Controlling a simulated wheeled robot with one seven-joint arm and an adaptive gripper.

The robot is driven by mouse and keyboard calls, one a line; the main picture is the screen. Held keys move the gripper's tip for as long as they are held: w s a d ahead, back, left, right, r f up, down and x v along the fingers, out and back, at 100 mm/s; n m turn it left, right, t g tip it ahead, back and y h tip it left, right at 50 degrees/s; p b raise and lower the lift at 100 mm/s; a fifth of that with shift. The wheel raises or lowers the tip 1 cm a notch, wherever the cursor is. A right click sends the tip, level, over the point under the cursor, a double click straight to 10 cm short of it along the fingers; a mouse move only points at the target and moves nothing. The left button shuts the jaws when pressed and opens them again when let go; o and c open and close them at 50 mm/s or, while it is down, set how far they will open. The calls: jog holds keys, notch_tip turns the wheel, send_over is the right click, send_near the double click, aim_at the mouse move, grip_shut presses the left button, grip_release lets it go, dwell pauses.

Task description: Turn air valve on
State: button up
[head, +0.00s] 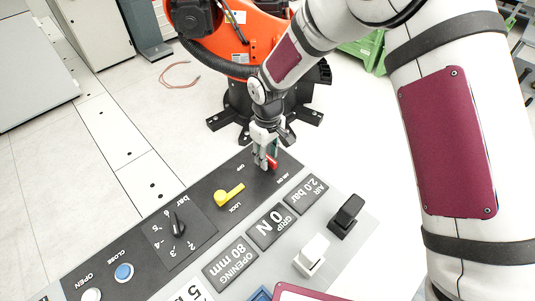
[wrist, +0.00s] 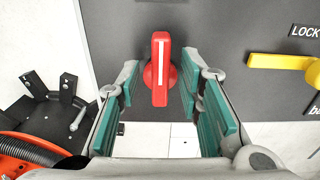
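The air valve is a red handle with a white line (wrist: 160,69) on a dark panel. In the wrist view it points straight up and down. In the head view only part of the red handle (head: 272,162) shows beside my gripper, near the "AIR ON" label (head: 286,176). My gripper (wrist: 160,88) is open, with one green-padded finger on each side of the handle's lower part and a visible gap on both sides. In the head view my gripper (head: 265,160) is over the valve at the panel's far end and hides part of it.
A yellow lock handle (head: 229,195) is close to the valve; it also shows in the wrist view (wrist: 283,63). The control panel holds a black pressure knob (head: 177,226), a blue button (head: 124,272), a black switch (head: 346,216) and a white switch (head: 311,255). An orange robot (head: 235,35) stands behind.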

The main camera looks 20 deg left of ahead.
aim_at(268, 157)
notch_tip(268, 157, up, 12)
dwell(0.5)
dwell(0.3)
jog(key=s+d+r+m+t+p, duration=0.1)
jog(key=s+d+r+m, duration=0.2)
jog(key=d+r, duration=0.65)
jog(key=s+d+r+m+t, duration=0.1)
jog(key=s+d+r+m, duration=0.15)
jog(key=d+r, duration=0.65)
jog(key=s+d+r+m+t+p, duration=0.1)
jog(key=s+d+r+m, duration=0.1)
jog(key=s+d, duration=0.5)
jog(key=s+d+r+m+t, duration=0.1)
jog(key=s+d+m, duration=0.3)
jog(key=s+d, duration=0.3)
jog(key=s, duration=0.5)
jog(key=shift+s+d+r+p, duration=0.25)
jog(key=shift+d+r+p, duration=0.05)
jog(key=shift+r+p, duration=0.1)
jog(key=shift+a+m, duration=0.1)
jog(key=shift+m, duration=0.15)
